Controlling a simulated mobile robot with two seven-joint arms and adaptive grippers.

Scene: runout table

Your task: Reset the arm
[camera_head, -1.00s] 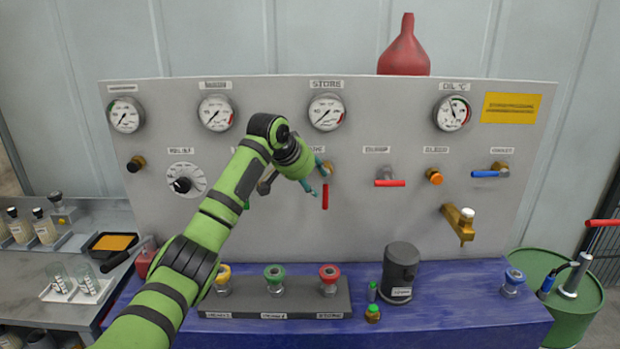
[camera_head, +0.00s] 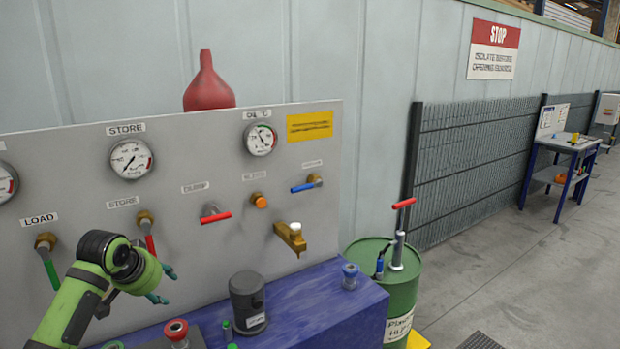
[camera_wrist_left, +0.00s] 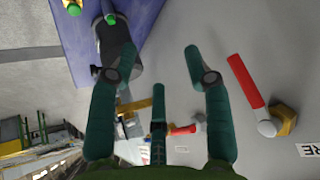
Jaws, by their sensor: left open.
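My left arm, green with black joints, comes in at the lower left of the head view. Its gripper (camera_head: 163,284) is open and empty in front of the panel (camera_head: 230,150), above the blue bench. In the left wrist view the teal fingers (camera_wrist_left: 158,62) are spread with nothing between them. The red-handled STORE valve (camera_head: 148,237) is close beside the gripper, and its red handle (camera_wrist_left: 245,80) shows to the right of the fingers in the wrist view. They look apart. My right gripper is not in view.
The blue bench (camera_head: 330,310) carries a dark cylinder (camera_head: 247,300) and a red-topped fitting (camera_head: 176,331). A brass tap (camera_head: 291,238) juts from the panel. A green drum (camera_head: 405,290) with a pump stands right of the bench. Open floor (camera_head: 500,270) lies further right.

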